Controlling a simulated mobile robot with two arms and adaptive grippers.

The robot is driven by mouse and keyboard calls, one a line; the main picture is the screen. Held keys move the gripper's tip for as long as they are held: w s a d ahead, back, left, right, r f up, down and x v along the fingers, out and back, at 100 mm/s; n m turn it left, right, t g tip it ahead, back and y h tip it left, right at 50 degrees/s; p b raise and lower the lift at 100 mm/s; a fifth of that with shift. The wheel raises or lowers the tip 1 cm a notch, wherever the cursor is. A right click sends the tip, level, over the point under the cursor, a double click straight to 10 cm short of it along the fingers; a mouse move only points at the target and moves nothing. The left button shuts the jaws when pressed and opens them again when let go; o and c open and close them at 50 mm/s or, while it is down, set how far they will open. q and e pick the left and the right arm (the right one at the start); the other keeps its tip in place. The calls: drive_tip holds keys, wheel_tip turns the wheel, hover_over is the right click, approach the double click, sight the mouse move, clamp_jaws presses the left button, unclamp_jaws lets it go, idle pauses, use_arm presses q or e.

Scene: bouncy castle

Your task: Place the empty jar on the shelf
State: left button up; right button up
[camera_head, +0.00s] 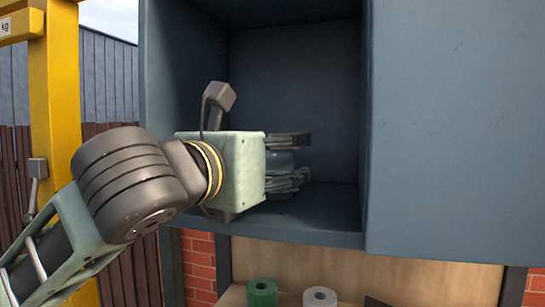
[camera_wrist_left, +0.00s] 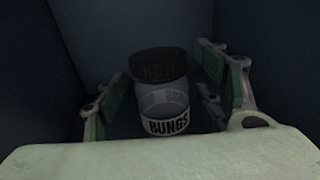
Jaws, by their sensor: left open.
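The jar (camera_wrist_left: 160,100) is clear with a dark lid and a white band reading "BUNGS". In the left wrist view it lies between my left gripper's fingers, with gaps on both sides. In the head view only a pale part of the jar (camera_head: 280,160) shows between the fingers. My left gripper (camera_head: 298,159) is open and reaches into the shelf compartment (camera_head: 290,75) of the blue-grey cabinet. The jar is inside this compartment; its base is hidden in the head view, so I cannot tell its contact with the shelf floor (camera_head: 325,210). My right gripper is not in view.
A closed cabinet panel (camera_head: 455,120) stands right of the compartment. The compartment's back and upper space look clear. Below, a green roll (camera_head: 262,292) and a grey roll (camera_head: 319,297) stand on a wooden surface. A yellow post (camera_head: 57,90) rises at left.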

use_arm(q)
drive_tip(key=b+v, duration=0.3)
drive_tip(key=shift+s+a+f, duration=0.15)
drive_tip(key=shift+s+f, duration=0.05)
drive_tip(key=shift+s, duration=0.1)
drive_tip(key=b+v, duration=0.1)
drive_tip(key=v, duration=0.2)
drive_tip(key=b+v, duration=0.2)
drive_tip(key=v, duration=0.2)
drive_tip(key=shift+r, duration=0.25)
drive_tip(key=shift+s+a, duration=0.3)
drive_tip(key=shift+s, duration=0.3)
